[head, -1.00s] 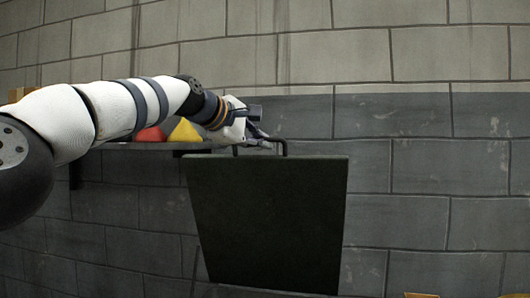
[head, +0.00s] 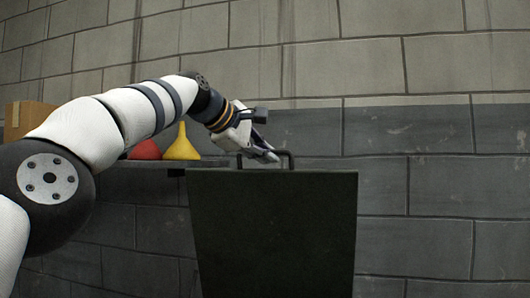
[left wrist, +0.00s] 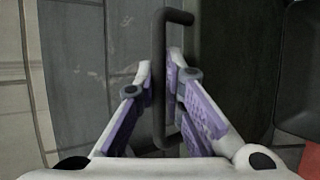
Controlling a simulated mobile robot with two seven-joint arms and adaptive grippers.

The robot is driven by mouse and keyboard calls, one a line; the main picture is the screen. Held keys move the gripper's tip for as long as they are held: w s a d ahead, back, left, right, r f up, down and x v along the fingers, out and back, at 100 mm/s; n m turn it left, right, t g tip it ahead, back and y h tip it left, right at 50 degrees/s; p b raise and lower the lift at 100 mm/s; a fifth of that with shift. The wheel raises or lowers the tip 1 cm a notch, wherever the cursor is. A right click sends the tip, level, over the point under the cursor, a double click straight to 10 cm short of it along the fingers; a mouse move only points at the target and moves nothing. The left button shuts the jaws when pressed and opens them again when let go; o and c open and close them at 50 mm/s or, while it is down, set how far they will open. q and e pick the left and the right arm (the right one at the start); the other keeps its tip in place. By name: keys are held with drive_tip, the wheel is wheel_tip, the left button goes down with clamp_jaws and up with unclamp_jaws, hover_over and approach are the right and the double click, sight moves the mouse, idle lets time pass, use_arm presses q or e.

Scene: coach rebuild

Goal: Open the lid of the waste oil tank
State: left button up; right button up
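The tank lid (head: 275,235) is a dark green panel standing steeply upright in the head view, its broad face toward me. A dark bar handle (head: 291,160) sits along its top edge. My left gripper (head: 272,156) reaches in from the left to this handle. In the left wrist view the handle (left wrist: 159,85) runs between the two fingers of my left gripper (left wrist: 160,78), with a fingertip close against each side, so it looks shut on the bar. The exact contact is hard to see. The tank body is not clearly visible. My right gripper is out of view.
A shelf (head: 150,169) on the wall behind my left arm carries a yellow funnel (head: 181,147), a red item (head: 146,150) and a cardboard box (head: 27,117). A block wall (head: 440,150) stands behind. The space right of the lid looks clear.

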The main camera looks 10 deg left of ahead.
use_arm(q)
drive_tip(key=o, duration=0.3)
drive_tip(key=shift+w+f, duration=0.1)
drive_tip(key=shift+f, duration=0.1)
drive_tip(key=shift+o, duration=0.2)
drive_tip(key=v, duration=1.2)
drive_tip(key=shift+d+r, duration=0.1)
drive_tip(key=shift+r, duration=0.1)
